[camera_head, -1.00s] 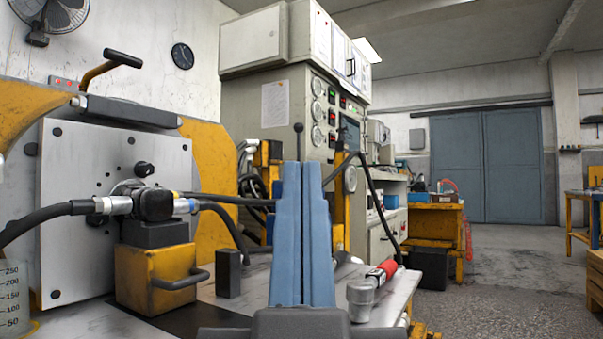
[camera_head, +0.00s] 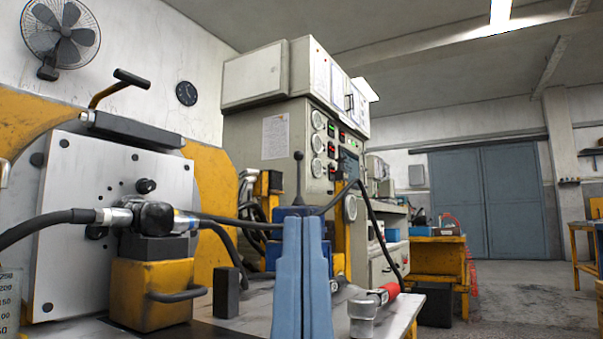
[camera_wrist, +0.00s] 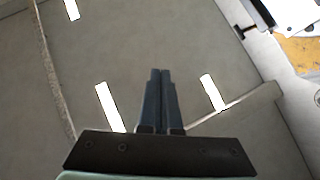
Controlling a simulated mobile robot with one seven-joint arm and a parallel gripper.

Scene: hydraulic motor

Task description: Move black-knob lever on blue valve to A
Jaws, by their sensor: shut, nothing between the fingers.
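The black-knob lever (camera_head: 298,178) stands up in the head view. Its thin shaft rises from the blue valve (camera_head: 293,212), whose lower part is hidden behind my fingers. No A mark can be read. My gripper (camera_head: 304,222) points upward in front of the valve, its two blue fingers pressed together with nothing between them. In the head view the fingertips overlap the valve's front, below the knob; I cannot tell how far apart they are in depth. In the wrist view my gripper (camera_wrist: 161,72) is shut, against the ceiling; no lever or valve shows there.
A hydraulic motor (camera_head: 150,215) with black hoses sits on a yellow block at left. A grey gauge cabinet (camera_head: 285,130) stands behind.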

